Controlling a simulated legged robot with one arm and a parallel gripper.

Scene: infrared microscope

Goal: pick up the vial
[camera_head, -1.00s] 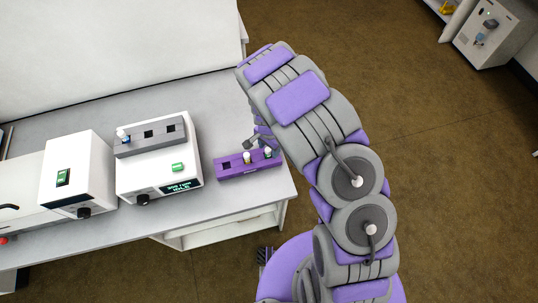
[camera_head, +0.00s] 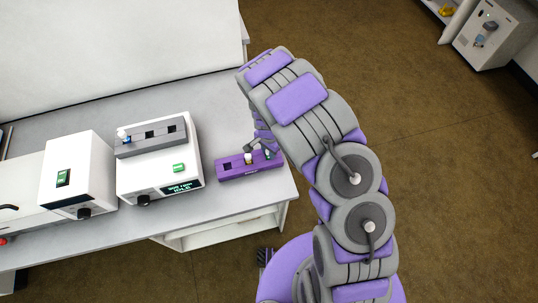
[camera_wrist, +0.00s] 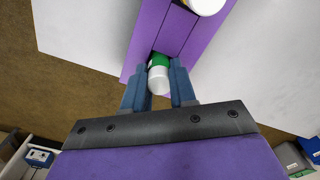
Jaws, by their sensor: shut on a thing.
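The purple rack (camera_head: 228,173) sits on the bench's right end. A vial with a white cap and green band (camera_wrist: 159,78) is at the rack's end slot in the wrist view, and its lower part is hidden. My gripper (camera_wrist: 159,72) is shut on this vial, with one blue finger on each side. In the head view my gripper is over the rack's right end, mostly behind my arm. A second vial, white and yellow (camera_head: 248,158), stands in the rack to the left. It also shows at the top of the wrist view (camera_wrist: 207,4).
A white device (camera_head: 155,178) with a green display stands left of the rack. On it is a grey block (camera_head: 165,143) holding a white-capped vial (camera_head: 122,134). Another white device (camera_head: 78,172) is further left. The bench behind the rack is clear.

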